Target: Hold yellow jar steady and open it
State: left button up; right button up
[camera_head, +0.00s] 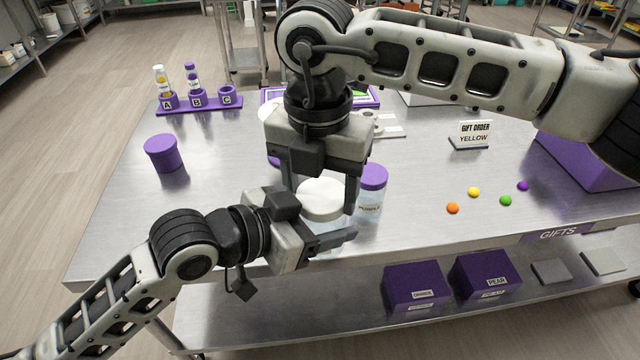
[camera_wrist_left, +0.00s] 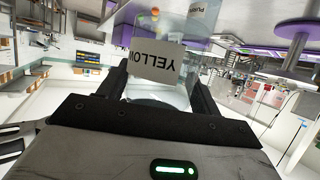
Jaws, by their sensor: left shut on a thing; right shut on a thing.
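The yellow jar (camera_head: 322,227) is a clear jar with a white lid (camera_head: 321,195), standing near the table's front edge. In the left wrist view the jar (camera_wrist_left: 180,95) carries a white label (camera_wrist_left: 156,63) with upside-down letters of "YELLOW". My left gripper (camera_head: 326,230) comes in from the front left and is shut around the jar's body, one finger on each side. My right gripper (camera_head: 320,203) points down from above and is shut on the white lid, its fingers either side of it. The lid sits on the jar. The jar's contents are mostly hidden.
A clear jar with a purple lid (camera_head: 371,190) stands close on the right. A purple tub (camera_head: 163,153) and a purple A-B-C rack (camera_head: 198,105) are at left. Loose gummies (camera_head: 474,192), a gift order sign (camera_head: 472,134) and a purple box (camera_head: 585,165) are at right.

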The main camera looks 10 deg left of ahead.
jog(key=o, duration=1.1)
jog(key=shift+a+r, duration=0.1)
jog(key=shift+a, duration=0.2)
jog(key=shift+r, duration=0.1)
notch_tip(320, 180, up, 4)
jog(key=shift+f, duration=0.1)
jog(key=shift+r, duration=0.35)
jog(key=c, duration=0.3)
jog(key=r, duration=0.1)
jog(key=r+n, duration=0.1)
jog(key=r, duration=0.1)
jog(key=shift+d, duration=0.35)
jog(key=shift+d+f, duration=0.1)
jog(key=shift+f, duration=3.85)
